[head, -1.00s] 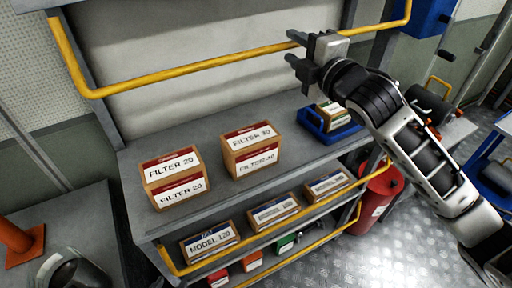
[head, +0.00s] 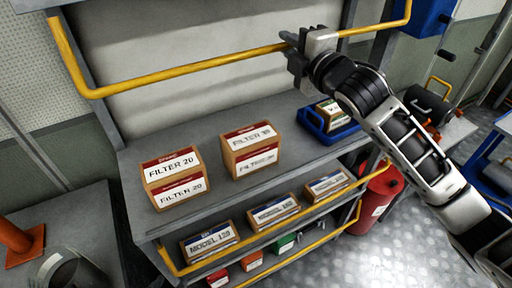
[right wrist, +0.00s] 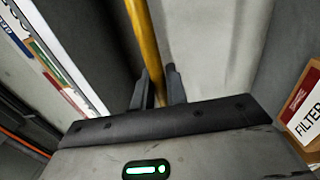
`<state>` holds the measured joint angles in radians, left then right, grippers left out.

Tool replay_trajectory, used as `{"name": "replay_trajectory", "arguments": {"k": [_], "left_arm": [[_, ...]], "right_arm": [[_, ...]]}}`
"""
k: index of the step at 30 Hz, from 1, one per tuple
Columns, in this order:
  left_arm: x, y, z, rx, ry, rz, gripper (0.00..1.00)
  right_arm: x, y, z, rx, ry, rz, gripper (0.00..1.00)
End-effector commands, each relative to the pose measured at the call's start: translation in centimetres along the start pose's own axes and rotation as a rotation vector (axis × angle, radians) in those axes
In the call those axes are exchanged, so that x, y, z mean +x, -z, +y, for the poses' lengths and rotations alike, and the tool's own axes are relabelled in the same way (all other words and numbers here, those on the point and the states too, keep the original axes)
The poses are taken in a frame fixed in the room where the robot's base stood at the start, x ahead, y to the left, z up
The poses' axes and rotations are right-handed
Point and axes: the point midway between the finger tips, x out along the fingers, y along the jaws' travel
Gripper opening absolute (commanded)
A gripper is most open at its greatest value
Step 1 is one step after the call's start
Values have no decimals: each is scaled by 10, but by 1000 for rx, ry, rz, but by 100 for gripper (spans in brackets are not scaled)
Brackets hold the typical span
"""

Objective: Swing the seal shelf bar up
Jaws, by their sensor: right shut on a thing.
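A yellow bar (head: 190,68) with bent ends runs across the front of the rack, above the grey shelf with the filter boxes. I take it for the seal shelf bar, though no label on it is readable. My right gripper (head: 291,46) is shut on this bar, right of its middle. In the right wrist view the bar (right wrist: 143,40) passes down between the two dark fingers (right wrist: 158,88). The fingers hide a short piece of it. My left gripper is not in view.
FILTER 20 boxes (head: 172,178) and other filter boxes (head: 251,150) stand on the shelf below the bar. A blue bin (head: 330,128) is right of them. Lower yellow bars (head: 262,236) front the lower shelves. A red cylinder (head: 378,200) stands at the right.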

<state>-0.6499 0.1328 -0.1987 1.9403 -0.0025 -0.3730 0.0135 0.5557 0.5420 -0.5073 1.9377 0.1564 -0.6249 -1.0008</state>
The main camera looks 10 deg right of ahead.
Motion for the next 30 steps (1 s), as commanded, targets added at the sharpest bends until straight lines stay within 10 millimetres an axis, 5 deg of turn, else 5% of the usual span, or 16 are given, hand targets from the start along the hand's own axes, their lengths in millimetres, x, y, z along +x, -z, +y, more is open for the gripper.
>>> {"name": "replay_trajectory", "arguments": {"k": [18,30], "left_arm": [[0,1,-1,0,3,2,40],[0,1,-1,0,2,1,40]], "right_arm": [[-33,-1,17,-2,-5,0,8],[-37,-1,21,-2,-10,0,8]]}}
